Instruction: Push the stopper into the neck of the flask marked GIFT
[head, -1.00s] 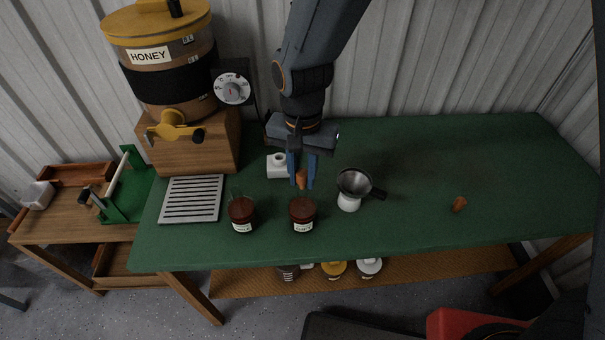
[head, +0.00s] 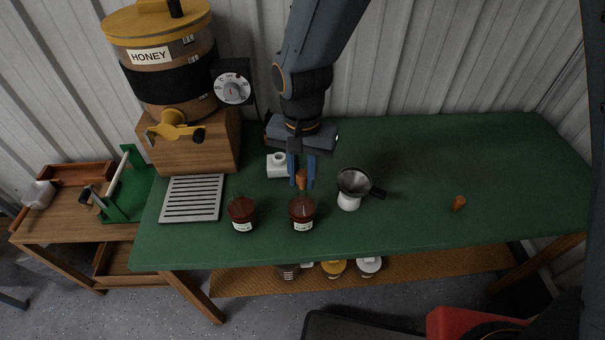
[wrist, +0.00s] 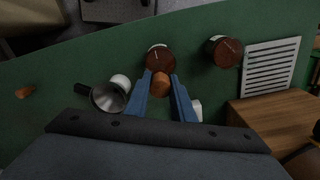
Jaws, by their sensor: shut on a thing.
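My gripper (head: 301,184) is shut on an orange-brown stopper (head: 302,175), which also shows between the blue fingers in the wrist view (wrist: 161,86). Two dark red-brown flasks with pale labels stand near the front of the green table: a left one (head: 242,213) and a right one (head: 302,212). The held stopper is just behind and above the right flask in the head view. In the wrist view it overlaps the edge of this flask (wrist: 160,58). I cannot tell whether they touch. The label lettering is too small to read surely.
A metal funnel (head: 354,181) sits on a white jar right of the flasks. Another orange-brown stopper (head: 459,203) lies farther right. A white container (head: 278,166) stands behind, left of my gripper. A slatted grate (head: 192,199) and honey tank (head: 160,60) are left. The table's right part is mostly clear.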

